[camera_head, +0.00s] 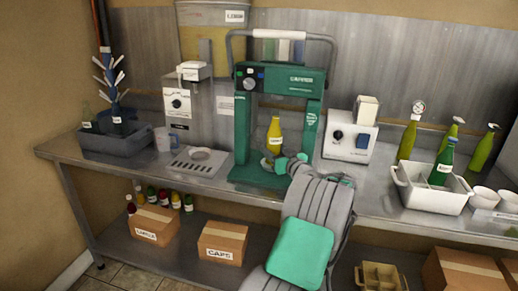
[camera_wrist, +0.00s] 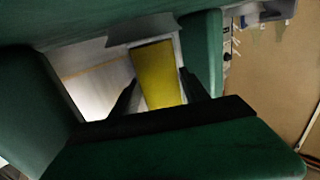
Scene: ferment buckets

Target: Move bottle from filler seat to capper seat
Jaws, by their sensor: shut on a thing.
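A yellow bottle (camera_head: 275,136) with a pale label stands upright inside the frame of the green capper (camera_head: 283,78), above its base plate. My gripper (camera_head: 282,163) reaches into the capper from the front and is shut on the bottle low down. In the wrist view the yellow bottle (camera_wrist: 160,74) is between my two dark fingers (camera_wrist: 157,92). Whether the bottle's bottom touches the capper seat is hidden behind my gripper. The filler (camera_head: 179,104) stands left of the capper, and its round seat (camera_head: 201,154) is empty.
The capper's side posts stand close on both sides of my gripper. A white box machine (camera_head: 350,137) is right of the capper. A white tub (camera_head: 433,189) with a green bottle is further right. A grey bin (camera_head: 120,139) stands at the left end of the steel bench.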

